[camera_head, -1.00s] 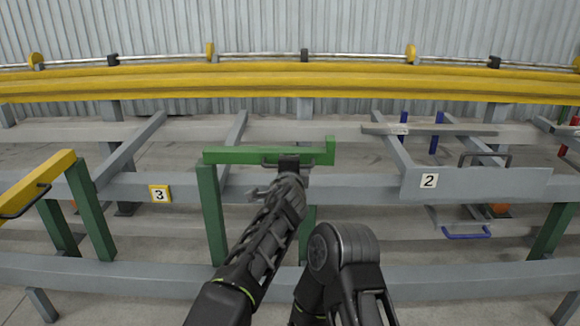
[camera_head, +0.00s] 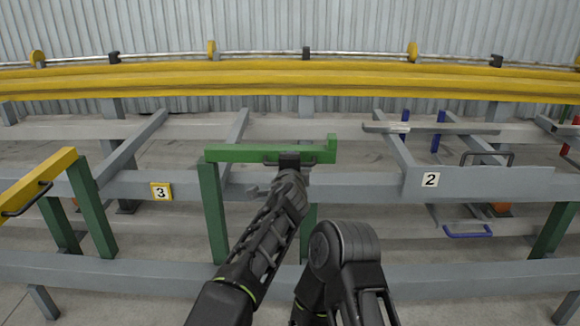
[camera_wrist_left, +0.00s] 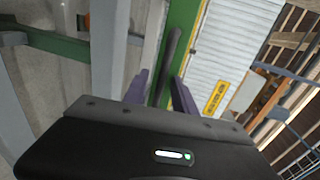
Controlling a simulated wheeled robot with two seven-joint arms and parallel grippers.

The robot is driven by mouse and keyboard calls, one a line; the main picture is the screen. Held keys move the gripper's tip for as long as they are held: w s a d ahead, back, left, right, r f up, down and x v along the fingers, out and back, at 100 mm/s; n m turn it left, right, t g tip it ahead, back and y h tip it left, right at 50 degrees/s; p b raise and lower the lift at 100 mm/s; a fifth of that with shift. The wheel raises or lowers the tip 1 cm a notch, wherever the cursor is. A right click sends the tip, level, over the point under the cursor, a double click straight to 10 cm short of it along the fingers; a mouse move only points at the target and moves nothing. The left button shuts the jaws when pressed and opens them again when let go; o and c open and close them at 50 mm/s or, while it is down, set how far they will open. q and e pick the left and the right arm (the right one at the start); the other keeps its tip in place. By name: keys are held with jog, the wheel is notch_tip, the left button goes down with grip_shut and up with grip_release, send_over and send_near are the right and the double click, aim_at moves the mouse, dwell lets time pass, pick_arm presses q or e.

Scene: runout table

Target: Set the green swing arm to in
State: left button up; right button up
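The green swing arm (camera_head: 235,154) lies level across the top of green posts in the head view, with a short upright stub at its right end. A dark bar handle (camera_head: 320,160) is on its near side. The green arm also shows in the wrist view (camera_wrist_left: 183,35). My left gripper (camera_head: 289,160) is at the handle. In the wrist view its two fingers (camera_wrist_left: 160,92) stand apart, with the dark handle bar (camera_wrist_left: 170,55) between them; a gap shows on the left side. My right arm is folded at the lower middle, and its gripper is out of view.
A yellow swing arm (camera_head: 40,180) is at the left, with a number 3 plate (camera_head: 161,191) near it. A grey arm with a number 2 plate (camera_head: 430,180) is at the right. Grey rails run in front, and a long yellow beam (camera_head: 420,84) runs behind.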

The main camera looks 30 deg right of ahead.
pick_arm(q)
jog(key=shift+s+f+b, duration=0.1)
jog(key=shift+s+b, duration=0.1)
jog(key=shift+b, duration=0.25)
jog(key=b+v, duration=0.6)
jog(key=v, duration=0.1)
jog(key=shift+s+a, duration=0.15)
jog(key=shift+a, duration=0.05)
